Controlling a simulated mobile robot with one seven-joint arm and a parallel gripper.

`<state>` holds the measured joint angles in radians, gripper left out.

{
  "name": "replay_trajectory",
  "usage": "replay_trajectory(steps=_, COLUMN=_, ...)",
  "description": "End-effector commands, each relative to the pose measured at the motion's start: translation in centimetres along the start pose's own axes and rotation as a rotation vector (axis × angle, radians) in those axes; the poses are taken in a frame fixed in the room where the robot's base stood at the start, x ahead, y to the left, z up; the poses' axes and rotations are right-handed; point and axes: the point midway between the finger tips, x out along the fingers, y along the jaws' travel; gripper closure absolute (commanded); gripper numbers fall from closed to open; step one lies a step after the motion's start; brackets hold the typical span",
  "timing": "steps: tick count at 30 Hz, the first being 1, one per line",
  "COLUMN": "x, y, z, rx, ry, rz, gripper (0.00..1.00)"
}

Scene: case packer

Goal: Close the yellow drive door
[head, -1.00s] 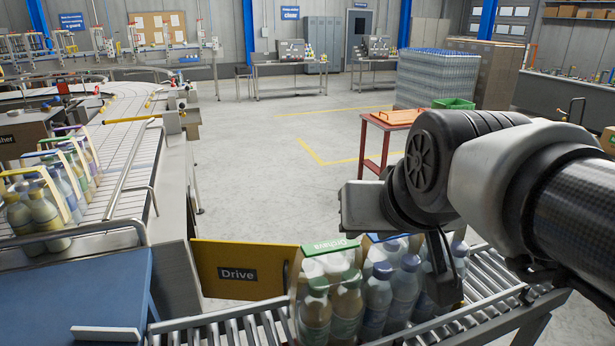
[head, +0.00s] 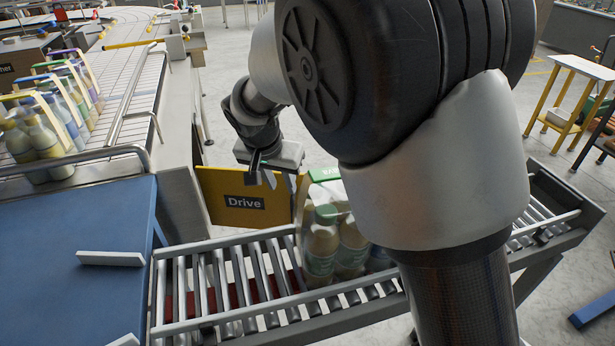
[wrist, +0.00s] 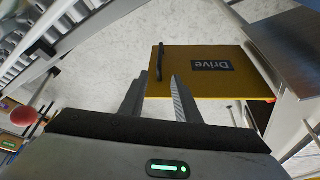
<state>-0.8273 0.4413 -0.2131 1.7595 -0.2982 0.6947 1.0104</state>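The yellow drive door (head: 222,187), with a black "Drive" label, stands swung out beside the machine frame, behind the roller conveyor. It also shows in the wrist view (wrist: 200,84), with a black bar handle (wrist: 159,62) near its free edge. My gripper (head: 262,178) is at the top right part of the door in the head view. In the wrist view my gripper (wrist: 156,78) has its two fingers apart, with the handle just ahead of the gap between them. I cannot tell whether the fingers touch the door. My arm hides part of the conveyor.
The roller conveyor (head: 225,325) runs across the front, carrying bottle packs (head: 322,250) close to the door's right end. A blue panel (head: 75,235) is at left. Grey floor behind the door is open. A yellow-legged table (head: 585,68) stands at right.

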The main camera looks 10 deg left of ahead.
Motion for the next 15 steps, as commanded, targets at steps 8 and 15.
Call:
replay_trajectory(steps=8, x=3.7, y=0.1, z=0.1, rx=0.001, ry=-0.003, rz=0.007, gripper=0.71)
replay_trajectory(steps=15, x=9.0, y=0.1, z=0.1, rx=0.000, ry=-0.003, rz=0.006, gripper=0.71)
